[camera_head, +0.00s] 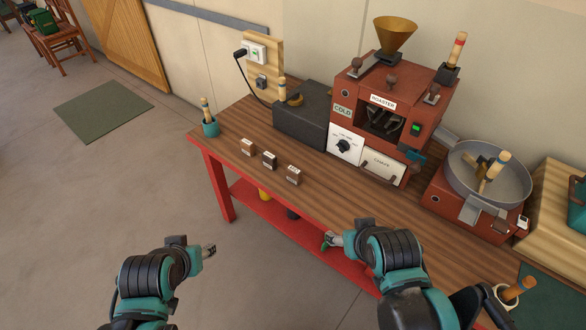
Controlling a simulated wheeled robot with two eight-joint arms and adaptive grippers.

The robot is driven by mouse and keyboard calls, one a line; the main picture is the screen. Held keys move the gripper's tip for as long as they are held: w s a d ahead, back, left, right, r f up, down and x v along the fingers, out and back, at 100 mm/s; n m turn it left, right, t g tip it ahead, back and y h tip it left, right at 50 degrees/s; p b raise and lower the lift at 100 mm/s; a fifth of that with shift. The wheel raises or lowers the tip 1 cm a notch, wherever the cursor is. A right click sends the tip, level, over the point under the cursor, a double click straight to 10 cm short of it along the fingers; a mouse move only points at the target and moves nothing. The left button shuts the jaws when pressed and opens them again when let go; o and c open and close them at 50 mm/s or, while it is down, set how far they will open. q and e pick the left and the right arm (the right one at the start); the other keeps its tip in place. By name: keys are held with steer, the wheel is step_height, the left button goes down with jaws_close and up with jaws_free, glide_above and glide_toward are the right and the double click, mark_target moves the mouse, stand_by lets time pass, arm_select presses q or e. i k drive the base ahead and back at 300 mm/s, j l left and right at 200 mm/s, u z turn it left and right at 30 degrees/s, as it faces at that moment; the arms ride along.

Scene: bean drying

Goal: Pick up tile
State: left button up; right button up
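Three small tiles stand in a slanting row on the wooden table top: a left brown-and-white one (247,148), a darker middle one (269,160) and a right brown one (293,175). Each has a pale label, too small to read. My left gripper (209,249) is over the floor, in front of the table's left end and apart from the tiles. My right gripper (328,241) is at the table's front edge, below and right of the tiles. Both are small in view, and their finger openings are unclear. A bit of green shows at the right fingertips.
A red roaster (392,88) with a brass funnel stands behind the tiles, beside a dark box (300,118). A round cooling pan (512,180) is at right. The table top around the tiles is clear.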

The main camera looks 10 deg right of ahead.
mark_target(269, 159)
steer(key=i+j+z, duration=0.1)
steer(key=i, duration=0.25)
steer(key=i+j+z, duration=0.1)
steer(key=i, duration=0.3)
steer(key=i+j+z, duration=0.1)
steer(key=i+j, duration=0.2)
